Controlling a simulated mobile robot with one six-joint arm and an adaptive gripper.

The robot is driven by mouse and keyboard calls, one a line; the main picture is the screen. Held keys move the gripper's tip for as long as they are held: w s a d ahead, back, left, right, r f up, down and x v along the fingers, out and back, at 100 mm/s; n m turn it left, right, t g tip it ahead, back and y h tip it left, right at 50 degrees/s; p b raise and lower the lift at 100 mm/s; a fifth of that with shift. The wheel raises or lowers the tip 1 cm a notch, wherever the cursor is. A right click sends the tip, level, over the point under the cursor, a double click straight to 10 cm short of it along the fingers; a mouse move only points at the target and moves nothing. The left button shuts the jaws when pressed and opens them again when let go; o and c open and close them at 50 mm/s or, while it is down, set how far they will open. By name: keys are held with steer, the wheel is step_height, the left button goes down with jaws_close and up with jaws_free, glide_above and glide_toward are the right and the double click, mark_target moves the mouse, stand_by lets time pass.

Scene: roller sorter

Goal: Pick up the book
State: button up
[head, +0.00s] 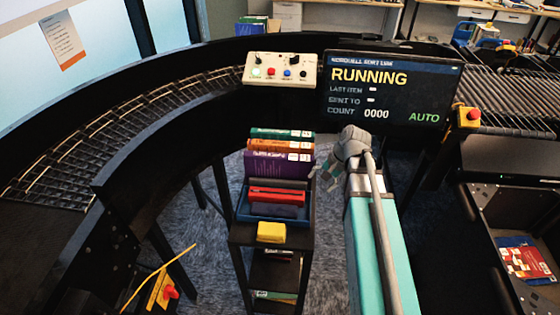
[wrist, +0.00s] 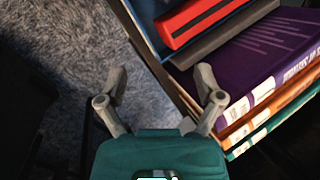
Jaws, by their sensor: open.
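Several books are on a narrow black shelf cart in the head view. A teal book (head: 283,134), an orange book (head: 280,146) and a purple book (head: 278,163) are grouped at its far end. In front of them a red book-like item (head: 277,195) lies in a blue tray (head: 258,217). The wrist view shows the purple book (wrist: 262,58), orange book (wrist: 238,131), teal book (wrist: 246,146) and red item (wrist: 195,20) at the right. My gripper (head: 325,178) is open and empty, right of the cart; its fingers (wrist: 160,72) are over carpet, the right one close to the books.
A yellow block (head: 271,232) sits at the cart's near end. A curved roller conveyor (head: 120,125) wraps the left side. A control panel (head: 280,70) and a "RUNNING" screen (head: 390,92) stand behind. A bin with books (head: 525,258) is at the right.

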steer(key=w+d+f+m+t+y+b, duration=0.3)
steer(key=w+d+m+y+b, duration=0.6)
steer(key=b, duration=1.1)
steer(key=w+m+y, duration=0.3)
steer(key=w+m, duration=0.1)
steer(key=w, duration=0.1)
steer(key=shift+d+y, duration=0.3)
steer(key=shift+d, duration=0.1)
steer(key=shift+a+f, duration=0.1)
steer(key=shift+a, duration=0.05)
steer(key=w+a, duration=0.1)
steer(key=a, duration=0.7)
steer(key=shift+w, duration=0.35)
steer(key=shift+a, duration=0.15)
steer(key=a, duration=0.5)
steer(key=shift+w, duration=0.4)
